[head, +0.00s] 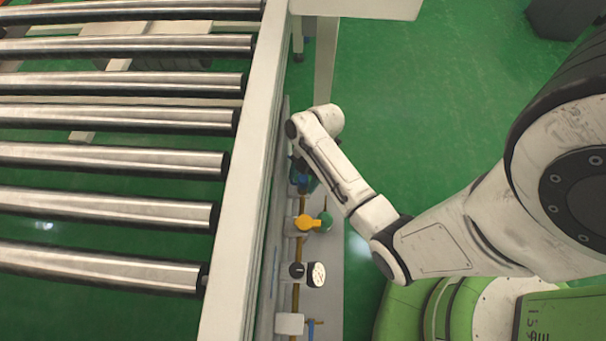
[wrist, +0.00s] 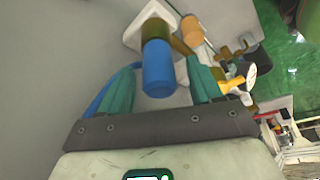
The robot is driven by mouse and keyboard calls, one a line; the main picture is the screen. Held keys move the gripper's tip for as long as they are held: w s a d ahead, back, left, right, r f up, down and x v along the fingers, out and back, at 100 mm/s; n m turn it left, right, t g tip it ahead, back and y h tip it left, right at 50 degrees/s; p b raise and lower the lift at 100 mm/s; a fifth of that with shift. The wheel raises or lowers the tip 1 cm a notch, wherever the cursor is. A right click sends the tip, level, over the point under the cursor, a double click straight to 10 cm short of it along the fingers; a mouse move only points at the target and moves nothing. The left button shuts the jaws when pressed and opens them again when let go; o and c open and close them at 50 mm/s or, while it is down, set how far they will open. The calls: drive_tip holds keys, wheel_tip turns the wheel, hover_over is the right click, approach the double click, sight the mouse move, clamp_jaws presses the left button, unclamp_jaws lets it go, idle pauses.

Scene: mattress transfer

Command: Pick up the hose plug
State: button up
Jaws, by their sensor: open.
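The hose plug (wrist: 158,72) is a blue cylinder in the wrist view, on an olive-brass collar that joins a white fitting. My gripper (wrist: 161,66) is open, with one teal finger on each side of the plug. Its end lies between the fingertips; a gap shows on both sides, and I cannot tell any contact. In the head view my arm hides most of the gripper; a small patch of blue and teal shows beside the wrist.
The white panel beside the roller conveyor (head: 120,160) carries a yellow valve handle (head: 308,223), a gauge (head: 316,274) and a black knob (head: 297,270). The conveyor's white side rail (head: 243,180) stands left of my arm.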

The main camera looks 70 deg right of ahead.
drive_tip(key=shift+c, duration=0.2)
drive_tip(key=c, duration=1.1)
drive_tip(key=shift+r, duration=0.1)
drive_tip(key=shift+c, duration=0.2)
drive_tip(key=shift+r, duration=0.55)
wheel_tip(320, 180, up, 2)
drive_tip(key=shift+r+p, duration=0.2)
drive_tip(key=shift+p, duration=0.45)
drive_tip(key=s+d+r+p, duration=0.4)
drive_tip(key=s+r, duration=0.5)
drive_tip(key=s, duration=0.4)
drive_tip(key=shift+d+r, duration=0.2)
drive_tip(key=shift+d, duration=0.2)
